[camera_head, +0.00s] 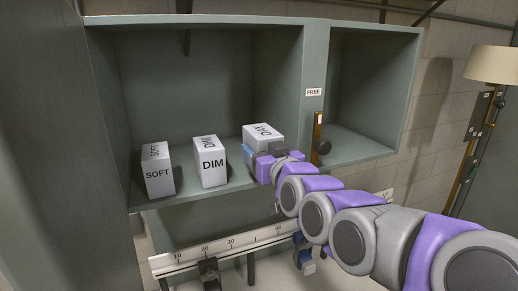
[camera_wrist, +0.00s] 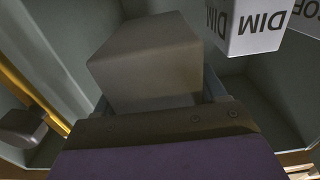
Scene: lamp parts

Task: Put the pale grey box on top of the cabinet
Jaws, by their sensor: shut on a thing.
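Three pale grey boxes are in the cabinet's left bay: one marked SOFT (camera_head: 158,170), one marked DIM (camera_head: 210,163) and one marked DAY (camera_head: 263,132). My gripper (camera_head: 254,154) is shut on the DAY box, the rightmost one. In the wrist view the held box (camera_wrist: 150,55) fills the space between my fingers (camera_wrist: 155,102), and its visible faces look plain and shaded. I cannot tell whether it touches the shelf. The DIM box (camera_wrist: 255,25) shows beyond it. The grey-green cabinet (camera_head: 200,19) has its top edge high in the head view.
A divider with a FREE label (camera_head: 314,92) separates the left bay from an empty right bay (camera_head: 365,100). A brass bar with a dark knob (camera_head: 321,140) stands at the divider's front. A numbered rail (camera_head: 225,247) runs below, and a lamp (camera_head: 491,65) is at right.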

